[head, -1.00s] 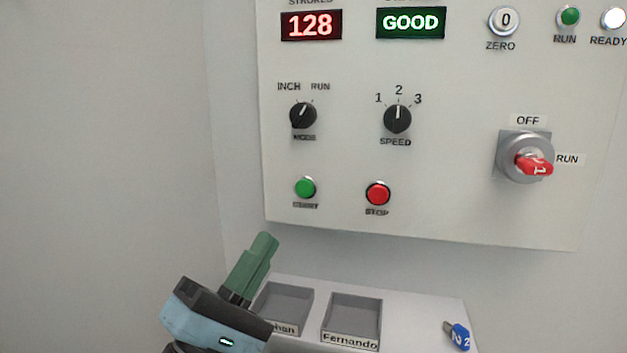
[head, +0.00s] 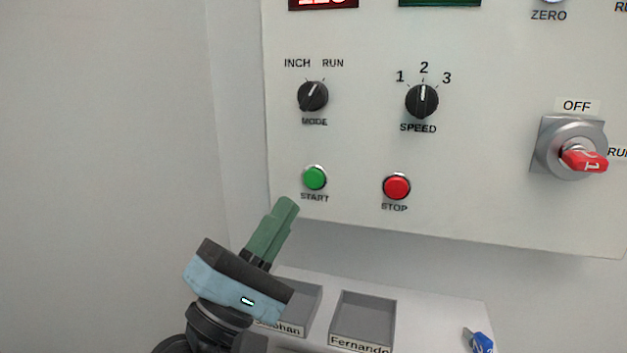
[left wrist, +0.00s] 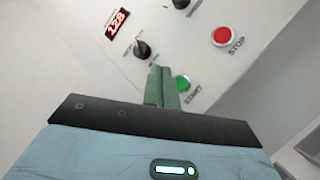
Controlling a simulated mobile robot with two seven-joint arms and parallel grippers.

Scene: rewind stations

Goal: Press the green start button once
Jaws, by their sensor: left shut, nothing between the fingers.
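The green start button (head: 314,178) is on the lower left of the white control panel, above its START label. My left gripper (head: 287,207) is shut and empty, its green fingers pointing up toward the button from below and left. In the head view a small gap shows between the fingertips and the button. In the left wrist view the start button (left wrist: 183,84) shows just right of the fingers (left wrist: 160,78), partly hidden by them. I cannot tell the depth gap to the panel. My right gripper is not in view.
The red stop button (head: 397,187) is right of the start button. The mode knob (head: 313,96) and speed knob (head: 422,101) are above. A red rotary switch (head: 585,160) is at right. Below, a shelf holds grey trays (head: 362,318) and a blue tag (head: 481,342).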

